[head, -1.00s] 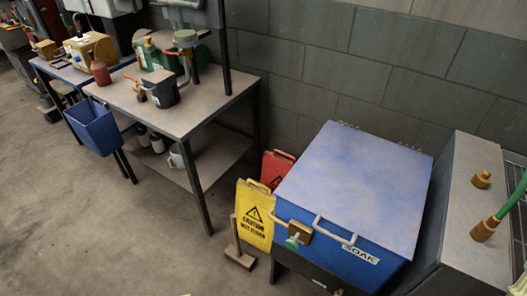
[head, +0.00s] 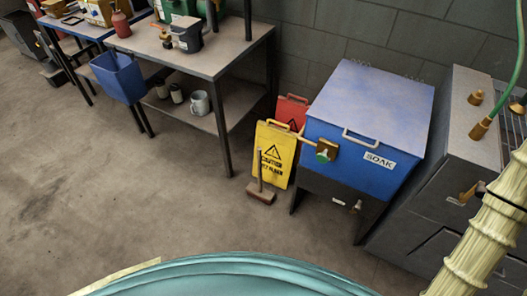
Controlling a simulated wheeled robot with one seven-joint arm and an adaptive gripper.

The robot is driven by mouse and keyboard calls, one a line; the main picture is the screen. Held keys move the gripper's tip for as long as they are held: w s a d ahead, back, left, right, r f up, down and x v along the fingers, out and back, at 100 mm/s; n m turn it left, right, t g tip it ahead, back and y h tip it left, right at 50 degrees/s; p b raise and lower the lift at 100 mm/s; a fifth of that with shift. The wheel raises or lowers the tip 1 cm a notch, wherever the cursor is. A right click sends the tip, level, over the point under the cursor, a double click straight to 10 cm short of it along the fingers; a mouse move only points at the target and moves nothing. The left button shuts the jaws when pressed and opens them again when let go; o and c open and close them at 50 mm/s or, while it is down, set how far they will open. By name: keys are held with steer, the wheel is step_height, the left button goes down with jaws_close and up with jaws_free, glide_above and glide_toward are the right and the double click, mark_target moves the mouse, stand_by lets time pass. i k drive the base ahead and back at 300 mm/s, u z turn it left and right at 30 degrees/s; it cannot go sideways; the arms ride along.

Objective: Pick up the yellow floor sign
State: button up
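The yellow floor sign (head: 274,155) stands on the concrete floor in the middle of the head view, with "CAUTION" lettering and a warning triangle on its face. It is just left of the blue SOAK tank. A small brush or block with an upright wooden handle (head: 261,190) stands in front of it and covers part of its lower left. A red sign (head: 291,109) stands behind it, partly hidden. My gripper is not in view.
The blue SOAK tank (head: 340,141) stands on dark legs to the right, near a grey metal unit (head: 470,125). A workbench (head: 205,61) with a blue bin (head: 118,77) is at the left. The floor (head: 150,205) in front is open. A teal rounded surface (head: 220,275) fills the bottom edge.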

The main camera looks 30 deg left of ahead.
mark_target(277, 150)
steer(key=u, duration=1.2)
